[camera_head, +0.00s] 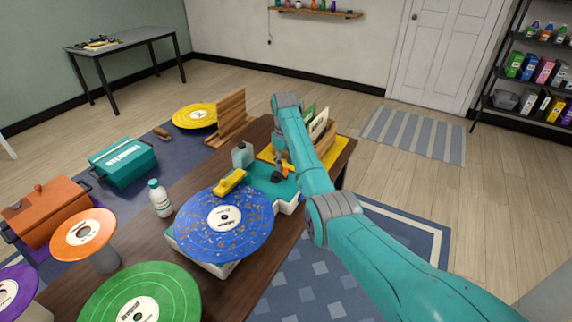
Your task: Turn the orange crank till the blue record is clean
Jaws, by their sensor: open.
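The blue record (238,214) lies flat on the cleaning machine (205,257), with brown specks of dirt across its face. A yellow brush arm (231,181) reaches over its far edge. The machine's teal top (262,178) extends to the right. A small part of the orange crank (287,169) shows there beside my arm; the rest is hidden. My gripper (279,154) is open, just by the crank and mostly hidden behind my arm. I cannot tell whether it touches the crank.
A white bottle (159,198) and a grey bottle (242,155) stand near the machine. Green (140,297) and orange (83,234) records sit at the near left. A wooden rack (231,117) and upright sleeves (318,124) stand behind.

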